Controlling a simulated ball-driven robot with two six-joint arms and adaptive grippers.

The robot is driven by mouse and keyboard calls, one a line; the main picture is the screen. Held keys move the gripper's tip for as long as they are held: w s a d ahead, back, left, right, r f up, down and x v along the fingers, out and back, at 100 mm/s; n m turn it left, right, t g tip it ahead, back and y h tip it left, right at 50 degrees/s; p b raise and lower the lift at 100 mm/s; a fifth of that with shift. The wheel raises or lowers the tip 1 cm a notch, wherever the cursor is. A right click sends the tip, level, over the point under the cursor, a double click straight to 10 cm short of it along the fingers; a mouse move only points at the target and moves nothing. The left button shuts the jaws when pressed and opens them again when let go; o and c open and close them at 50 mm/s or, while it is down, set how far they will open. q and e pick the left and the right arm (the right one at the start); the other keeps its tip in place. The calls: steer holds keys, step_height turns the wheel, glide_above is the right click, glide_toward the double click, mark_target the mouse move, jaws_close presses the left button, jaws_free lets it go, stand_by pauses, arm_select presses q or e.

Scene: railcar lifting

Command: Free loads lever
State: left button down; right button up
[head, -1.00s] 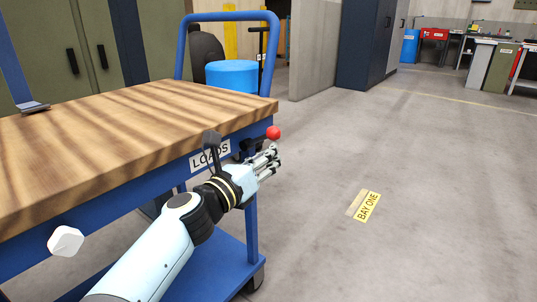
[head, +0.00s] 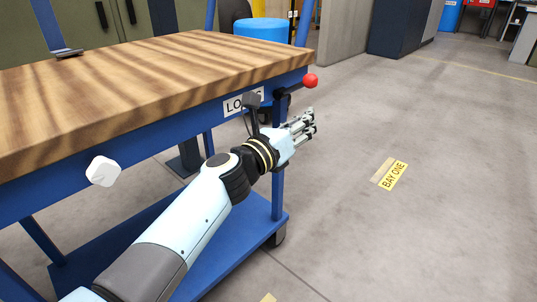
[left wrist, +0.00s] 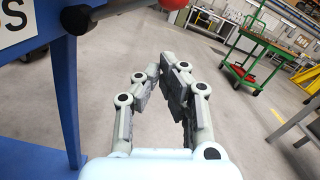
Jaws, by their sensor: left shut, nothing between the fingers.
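A blue cart with a wooden top (head: 150,85) stands at the left of the head view, with a "LOADS" sign (head: 237,104) on its side, partly hidden by my gripper. The lever with a red ball knob (head: 310,81) sticks out at the cart's front right corner. The knob also shows at the top edge of the left wrist view (left wrist: 172,4). My left gripper (head: 308,122) is shut and empty, below the knob and apart from it. Its fingers also show in the left wrist view (left wrist: 165,72). My right gripper is not in view.
A white knob (head: 103,171) sits on the cart's near side. A yellow "BAY ONE" floor label (head: 392,175) lies on clear floor to the right. A green and red cart (left wrist: 262,55) stands farther off in the left wrist view. A blue drum (head: 262,29) stands behind the cart.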

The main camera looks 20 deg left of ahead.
arm_select(q)
steer(key=v, duration=1)
steer(key=shift+f, duration=0.3)
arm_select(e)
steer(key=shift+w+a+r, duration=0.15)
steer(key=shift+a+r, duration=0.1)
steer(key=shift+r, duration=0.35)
arm_select(q)
steer(key=shift+s+d, duration=0.1)
